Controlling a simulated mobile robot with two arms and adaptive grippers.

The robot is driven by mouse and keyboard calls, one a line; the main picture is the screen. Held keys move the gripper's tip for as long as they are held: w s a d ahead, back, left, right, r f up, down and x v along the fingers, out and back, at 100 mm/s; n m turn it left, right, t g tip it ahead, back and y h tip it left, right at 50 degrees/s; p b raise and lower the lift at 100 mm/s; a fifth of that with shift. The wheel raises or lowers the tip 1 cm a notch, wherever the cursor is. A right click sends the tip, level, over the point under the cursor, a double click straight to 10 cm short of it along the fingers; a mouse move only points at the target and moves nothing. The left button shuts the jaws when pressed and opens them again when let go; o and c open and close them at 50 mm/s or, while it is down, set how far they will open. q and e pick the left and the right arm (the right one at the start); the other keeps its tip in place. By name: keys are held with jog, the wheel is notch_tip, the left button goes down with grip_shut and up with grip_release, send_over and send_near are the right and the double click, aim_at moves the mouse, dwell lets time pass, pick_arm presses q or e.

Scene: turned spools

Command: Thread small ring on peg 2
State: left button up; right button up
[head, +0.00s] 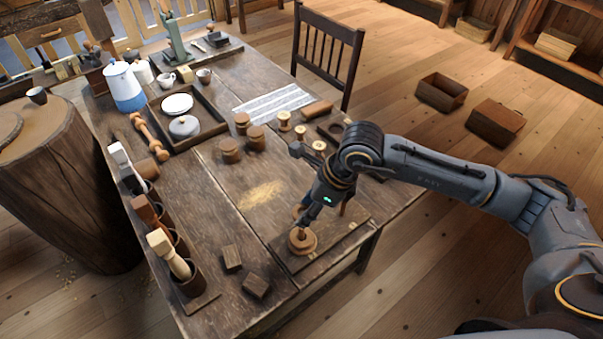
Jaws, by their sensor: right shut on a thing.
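A dark peg board (345,246) lies at the near right edge of the table. A round wooden ring or stack (302,243) sits around one of its pegs, and a second wooden piece (298,211) shows partly behind my gripper. My right gripper (304,230) points down just above the front stack and is shut on the small ring, which is mostly hidden by the fingers. I cannot tell whether the ring is around the peg or just above it, nor which peg is number 2. My left gripper is not in view.
Two dark blocks (232,258) lie left of the board. Several wooden spools (256,138) stand farther back. Tool holders with mallets (172,254) line the left edge. A tray (187,138) with dishes and a blue jug (124,88) stand farther off. The table middle is clear except for sawdust.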

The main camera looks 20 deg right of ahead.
jog(key=shift+m, duration=0.6)
jog(key=shift+w+a+f+b, duration=0.1)
jog(key=shift+f+b, duration=0.5)
jog(key=shift+f, duration=0.65)
jog(key=shift+w+f+b, duration=0.1)
jog(key=shift+f+b, duration=0.5)
jog(key=shift+f, duration=0.6)
jog(key=shift+r+b, duration=0.1)
jog(key=shift+b, duration=0.45)
jog(key=shift+f+b, duration=1.2)
jog(key=shift+b, duration=0.05)
jog(key=shift+f+b, duration=0.3)
jog(key=shift+b, duration=0.05)
jog(key=shift+f+b, duration=0.25)
jog(key=shift+b, duration=0.05)
